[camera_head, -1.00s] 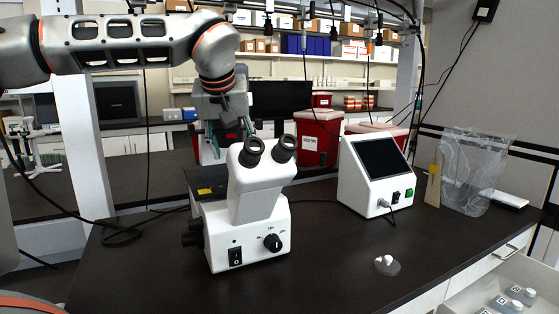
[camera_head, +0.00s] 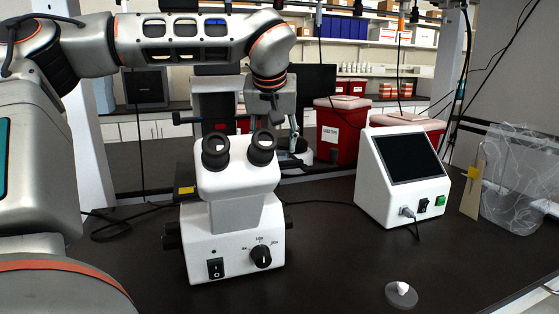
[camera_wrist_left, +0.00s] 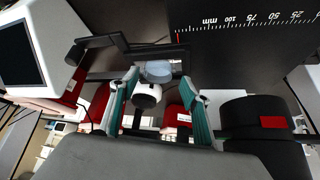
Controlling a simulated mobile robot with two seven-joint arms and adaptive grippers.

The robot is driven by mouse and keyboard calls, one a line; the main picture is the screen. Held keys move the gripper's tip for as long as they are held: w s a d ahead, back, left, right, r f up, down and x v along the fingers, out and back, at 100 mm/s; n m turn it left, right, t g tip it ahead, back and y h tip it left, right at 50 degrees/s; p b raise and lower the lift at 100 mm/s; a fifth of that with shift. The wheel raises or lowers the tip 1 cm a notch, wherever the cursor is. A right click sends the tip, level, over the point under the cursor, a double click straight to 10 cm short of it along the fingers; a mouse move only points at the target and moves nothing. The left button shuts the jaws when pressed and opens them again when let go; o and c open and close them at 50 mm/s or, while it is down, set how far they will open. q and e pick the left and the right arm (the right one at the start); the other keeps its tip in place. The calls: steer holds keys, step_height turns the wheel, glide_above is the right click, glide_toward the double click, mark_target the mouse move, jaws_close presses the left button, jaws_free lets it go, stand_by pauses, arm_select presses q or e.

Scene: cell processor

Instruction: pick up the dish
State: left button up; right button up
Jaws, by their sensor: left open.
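In the left wrist view a pale, translucent round piece that looks like the dish (camera_wrist_left: 158,70) shows ahead, between and just past the fingertips of my left gripper (camera_wrist_left: 160,80). The gripper's teal fingers are open and spread on either side; I cannot tell whether they touch it. In the head view my left gripper (camera_head: 288,131) points down behind and right of the white microscope (camera_head: 236,212). The dish is not visible there. My right gripper is not in view.
A white box with a dark screen (camera_head: 403,180) stands right of the microscope. A small grey disc with a white knob (camera_head: 401,294) lies on the dark bench. Red bins (camera_head: 342,132) stand behind. In the wrist view a dark scaled plate (camera_wrist_left: 245,32) and black bars lie close ahead.

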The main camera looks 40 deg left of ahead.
arm_select(q)
steer(key=x, duration=0.3)
steer(key=w+x, duration=0.1)
steer(key=shift+a+b, duration=0.3)
steer(key=shift+r, duration=0.15)
steer(key=c, duration=0.6)
steer(key=shift+c, duration=0.2)
